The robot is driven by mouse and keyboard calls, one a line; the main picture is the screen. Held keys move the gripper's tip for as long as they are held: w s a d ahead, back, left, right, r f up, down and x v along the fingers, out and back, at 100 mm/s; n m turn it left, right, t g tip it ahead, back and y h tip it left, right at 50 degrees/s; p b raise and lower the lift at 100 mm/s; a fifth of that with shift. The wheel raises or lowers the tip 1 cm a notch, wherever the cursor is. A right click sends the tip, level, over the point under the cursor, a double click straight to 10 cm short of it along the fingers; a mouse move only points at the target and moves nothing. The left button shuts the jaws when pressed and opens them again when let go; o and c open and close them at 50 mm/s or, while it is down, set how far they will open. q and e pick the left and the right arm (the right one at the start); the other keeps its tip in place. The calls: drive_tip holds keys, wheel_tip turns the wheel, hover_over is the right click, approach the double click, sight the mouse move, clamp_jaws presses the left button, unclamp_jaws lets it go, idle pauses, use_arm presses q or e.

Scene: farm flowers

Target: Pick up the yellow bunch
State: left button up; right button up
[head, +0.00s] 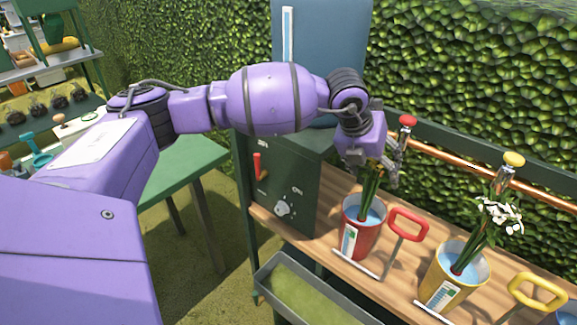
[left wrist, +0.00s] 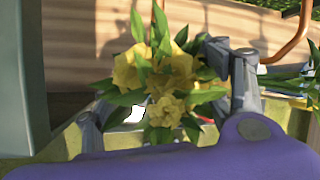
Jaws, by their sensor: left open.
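The yellow bunch (left wrist: 160,85) shows in the left wrist view as yellow blooms with green leaves, between the two fingers of my left gripper (left wrist: 168,100). In the head view its green stems (head: 370,188) stand in the red bucket (head: 360,240), which holds water. My left gripper (head: 374,165) is over this bucket, open, and hides the blooms there. I cannot tell whether a finger touches the bunch. My right gripper is not in view.
A yellow bucket (head: 440,280) with a white-flowered bunch (head: 498,213) stands to the right on the wooden bench (head: 395,290). A copper pipe (head: 455,157) with taps runs behind. A dark green box (head: 285,185) stands close left of the red bucket.

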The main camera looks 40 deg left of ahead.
use_arm(q)
clamp_jaws()
drive_tip(key=shift+r, duration=0.1)
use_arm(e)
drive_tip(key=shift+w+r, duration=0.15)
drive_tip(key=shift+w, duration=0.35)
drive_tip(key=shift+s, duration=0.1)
use_arm(q)
drive_tip(key=shift+w+r, duration=0.1)
drive_tip(key=shift+r, duration=0.4)
wheel_tip(320, 180, up, 17)
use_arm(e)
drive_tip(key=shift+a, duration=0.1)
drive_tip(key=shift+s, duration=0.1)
